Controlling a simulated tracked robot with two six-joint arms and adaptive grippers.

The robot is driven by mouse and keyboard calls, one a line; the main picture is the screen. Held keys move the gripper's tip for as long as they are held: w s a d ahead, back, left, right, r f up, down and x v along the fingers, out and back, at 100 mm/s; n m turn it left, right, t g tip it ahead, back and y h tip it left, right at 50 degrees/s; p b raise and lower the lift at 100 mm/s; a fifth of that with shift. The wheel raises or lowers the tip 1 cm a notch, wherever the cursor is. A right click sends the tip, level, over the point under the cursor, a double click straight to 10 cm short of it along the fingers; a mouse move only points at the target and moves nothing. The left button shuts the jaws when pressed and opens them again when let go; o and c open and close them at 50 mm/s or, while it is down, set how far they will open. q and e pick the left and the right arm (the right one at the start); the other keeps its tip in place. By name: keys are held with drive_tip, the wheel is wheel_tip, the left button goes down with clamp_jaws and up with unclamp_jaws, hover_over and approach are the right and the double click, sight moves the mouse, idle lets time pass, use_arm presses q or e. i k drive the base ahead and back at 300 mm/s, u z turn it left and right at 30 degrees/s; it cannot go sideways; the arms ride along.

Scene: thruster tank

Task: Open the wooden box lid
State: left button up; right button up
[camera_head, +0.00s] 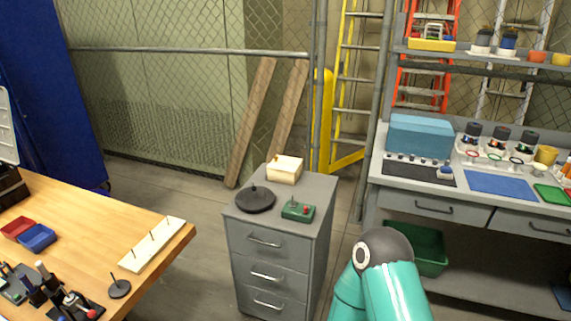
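A small pale wooden box (284,170) sits at the back of the grey drawer cabinet's top. Its lid looks closed, with a small brown piece on its upper left edge. A teal arm link of mine with a dark round joint shows at the bottom, right of the cabinet, well apart from the box. Neither gripper shows in this view.
The grey cabinet (270,272) also carries a black disc (256,200) and a green control box (298,210). A wooden table (95,231) with a pegged board (152,245) stands at left. A workbench (418,203) stands at right, with a green bin (428,250) below. Floor separates table and cabinet.

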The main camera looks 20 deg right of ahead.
sight(284, 163)
drive_tip(key=z, duration=0.55)
drive_tip(key=i, duration=1.2)
drive_tip(key=u, duration=0.2)
